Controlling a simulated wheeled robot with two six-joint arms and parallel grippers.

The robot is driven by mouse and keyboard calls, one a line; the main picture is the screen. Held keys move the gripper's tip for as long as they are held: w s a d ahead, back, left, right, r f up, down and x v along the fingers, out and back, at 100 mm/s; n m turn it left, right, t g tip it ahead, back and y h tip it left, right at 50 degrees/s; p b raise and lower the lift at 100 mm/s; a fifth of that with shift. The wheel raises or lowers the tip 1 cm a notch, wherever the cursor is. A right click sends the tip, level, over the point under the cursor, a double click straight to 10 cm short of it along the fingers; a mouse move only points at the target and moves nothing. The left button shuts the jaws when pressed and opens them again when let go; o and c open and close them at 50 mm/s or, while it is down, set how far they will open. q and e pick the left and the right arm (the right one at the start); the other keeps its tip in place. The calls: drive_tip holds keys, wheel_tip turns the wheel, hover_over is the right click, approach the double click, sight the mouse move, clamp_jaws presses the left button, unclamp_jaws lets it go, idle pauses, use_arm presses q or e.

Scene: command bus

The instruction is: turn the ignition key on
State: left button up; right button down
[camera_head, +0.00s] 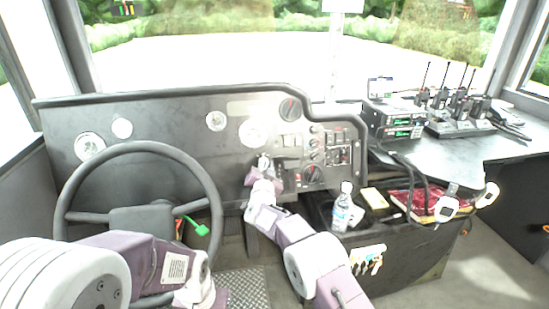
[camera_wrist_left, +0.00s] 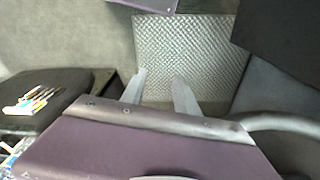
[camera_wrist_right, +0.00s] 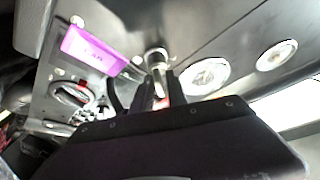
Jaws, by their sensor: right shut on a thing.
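My right gripper (camera_head: 263,164) reaches the dashboard right of the steering wheel. In the right wrist view its two fingers (camera_wrist_right: 160,92) are close together, shut on the ignition key at a round metal lock cylinder (camera_wrist_right: 157,57). The key is mostly hidden between the fingers; a small red part shows low between them. The key's turn angle cannot be told. My left gripper is open and empty in the left wrist view, its fingers (camera_wrist_left: 159,90) apart above the metal floor plate. In the head view the left arm is low in front of the steering wheel.
The steering wheel (camera_head: 140,147) stands left of the right arm. A magenta plate (camera_wrist_right: 92,48) is beside the lock. Dashboard knobs (camera_head: 312,173) are close right. A water bottle (camera_head: 342,207) stands on the console (camera_head: 390,262). Radios (camera_head: 458,112) stand on the right counter.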

drive_tip(key=shift+m+p, duration=0.35)
drive_tip(key=shift+m, duration=0.15)
drive_tip(key=shift+f, duration=0.1)
drive_tip(key=c, duration=1.6)
unclamp_jaws()
drive_tip(key=shift+o, duration=0.2)
